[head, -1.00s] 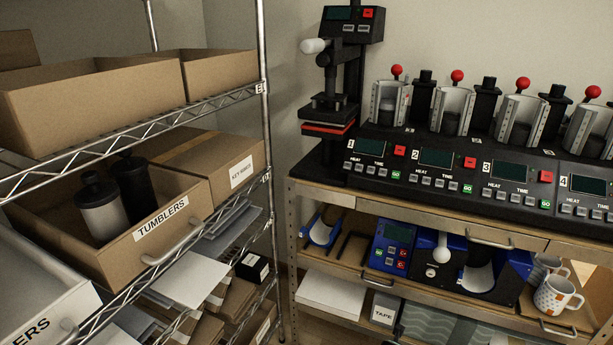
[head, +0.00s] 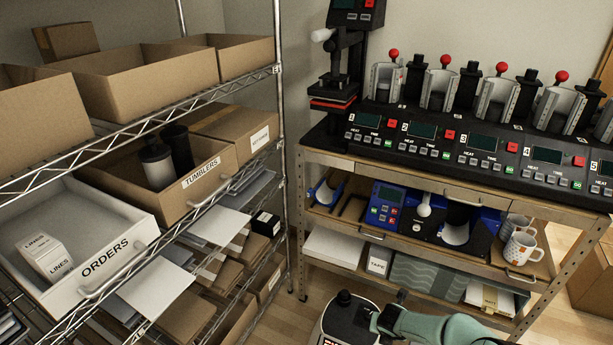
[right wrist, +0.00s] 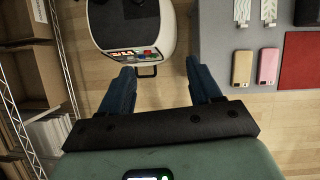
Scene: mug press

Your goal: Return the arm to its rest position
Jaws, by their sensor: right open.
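My right gripper (right wrist: 160,82) shows in the right wrist view with its two blue fingers spread wide and nothing between them. It hangs over the wooden floor (right wrist: 163,97), below my white base in the picture. In the head view a green part of one of my arms (head: 435,325) shows at the bottom edge, right of centre; no gripper shows there. My left gripper is in neither view.
A wire shelf (head: 205,205) with an ORDERS drawer (head: 125,268) and a TUMBLERS bin (head: 214,182) stands on the left. A press bench (head: 340,160) stands at the back right, with mugs (head: 520,247) on its shelf. Open floor (head: 285,318) lies between them.

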